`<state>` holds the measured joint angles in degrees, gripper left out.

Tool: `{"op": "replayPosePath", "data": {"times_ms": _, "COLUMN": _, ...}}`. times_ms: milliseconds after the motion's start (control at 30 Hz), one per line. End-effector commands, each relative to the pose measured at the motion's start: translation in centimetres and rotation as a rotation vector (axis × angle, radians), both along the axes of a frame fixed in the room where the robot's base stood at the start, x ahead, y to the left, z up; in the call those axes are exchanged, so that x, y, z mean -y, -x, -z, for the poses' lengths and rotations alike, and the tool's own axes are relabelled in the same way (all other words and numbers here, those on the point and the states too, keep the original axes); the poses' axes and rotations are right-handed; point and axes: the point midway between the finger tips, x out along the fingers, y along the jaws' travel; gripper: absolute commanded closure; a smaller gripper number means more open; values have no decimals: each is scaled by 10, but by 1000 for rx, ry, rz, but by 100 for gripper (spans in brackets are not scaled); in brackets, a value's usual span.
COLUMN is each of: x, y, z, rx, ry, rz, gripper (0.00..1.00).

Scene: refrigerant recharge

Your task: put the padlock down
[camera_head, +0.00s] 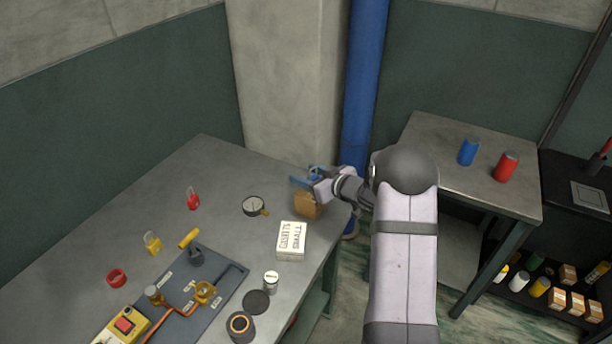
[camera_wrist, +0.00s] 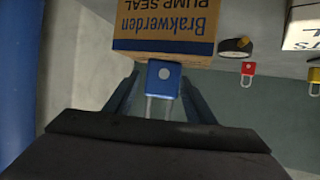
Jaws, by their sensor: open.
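A blue padlock (camera_wrist: 163,75) with a pale shackle shows in the wrist view, between the two blue fingers of my gripper (camera_wrist: 161,88). The fingers stand open on either side of it. Its body is close to the cardboard pump seal box (camera_wrist: 165,24); I cannot tell what bears its weight. In the head view my gripper (camera_head: 306,180) is at the table's right back edge, just above the same box (camera_head: 307,206). There the padlock is hard to tell from the blue fingers.
On the grey table (camera_head: 140,215) are a white gasket box (camera_head: 291,241), a round gauge (camera_head: 254,206), a red padlock (camera_head: 193,199), a yellow padlock (camera_head: 153,243) and a fitting board (camera_head: 225,280). A blue pipe (camera_head: 363,90) stands behind my gripper.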

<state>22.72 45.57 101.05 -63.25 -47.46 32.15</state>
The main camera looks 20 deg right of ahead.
Motion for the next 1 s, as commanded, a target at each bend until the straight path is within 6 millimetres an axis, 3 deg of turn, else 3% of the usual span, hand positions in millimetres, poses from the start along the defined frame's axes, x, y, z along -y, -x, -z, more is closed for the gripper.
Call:
{"op": "replayPosePath", "data": {"times_ms": 600, "x": 35, "y": 83, "z": -36, "rx": 1, "ry": 0, "rz": 3, "gripper": 50}}
{"op": "replayPosePath", "data": {"times_ms": 1000, "x": 41, "y": 99, "z": -43, "rx": -1, "ry": 0, "rz": 0, "gripper": 50}}
